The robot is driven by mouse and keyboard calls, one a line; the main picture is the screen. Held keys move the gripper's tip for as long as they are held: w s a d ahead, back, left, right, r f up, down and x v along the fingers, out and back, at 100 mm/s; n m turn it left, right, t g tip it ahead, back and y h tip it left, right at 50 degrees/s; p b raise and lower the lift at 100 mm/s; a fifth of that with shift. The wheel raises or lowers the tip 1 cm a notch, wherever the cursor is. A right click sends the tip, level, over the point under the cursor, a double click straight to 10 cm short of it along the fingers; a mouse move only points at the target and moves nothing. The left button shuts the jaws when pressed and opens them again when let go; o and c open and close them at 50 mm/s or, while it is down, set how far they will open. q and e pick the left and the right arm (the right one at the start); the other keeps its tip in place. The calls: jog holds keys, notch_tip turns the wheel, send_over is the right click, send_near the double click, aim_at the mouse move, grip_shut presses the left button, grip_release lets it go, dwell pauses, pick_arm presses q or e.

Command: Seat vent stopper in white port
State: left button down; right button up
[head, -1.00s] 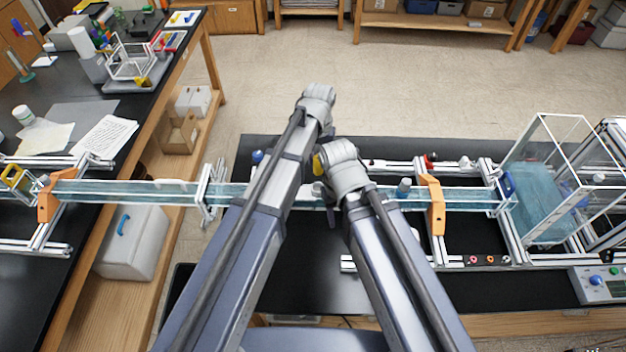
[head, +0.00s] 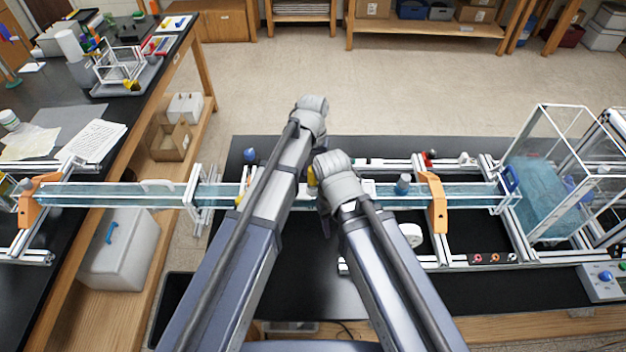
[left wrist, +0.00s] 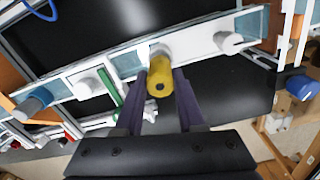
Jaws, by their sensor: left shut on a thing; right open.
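My left gripper (left wrist: 160,84) is shut on a yellow stopper (left wrist: 159,72) with a dark hole in its end. In the left wrist view the stopper overlaps a white port (left wrist: 158,48) on the clear channel (left wrist: 125,65). I cannot tell whether it is inside the port or just above it. In the head view a bit of yellow stopper (head: 311,177) shows between my two arms, over the channel (head: 110,195); the left fingers are hidden there. My right gripper (head: 325,226) is open, just in front of the channel, and mostly hidden by its own wrist.
A blue-grey stopper (head: 402,184) stands on the channel beside an orange clamp (head: 437,204). Another white port (left wrist: 230,42) is nearby. A clear tank (head: 545,190) stands at the right. A white round thing (head: 412,235) lies beside my right arm. The front black table is largely bare.

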aim_at(313, 178)
pick_arm(q)
notch_tip(313, 178, down, 4)
jog(key=b, duration=0.3)
jog(key=shift+r, duration=0.25)
jog(key=c, duration=1)
grip_release()
jog(key=shift+f, duration=0.2)
jog(key=o, duration=0.5)
jog(key=shift+r, duration=0.1)
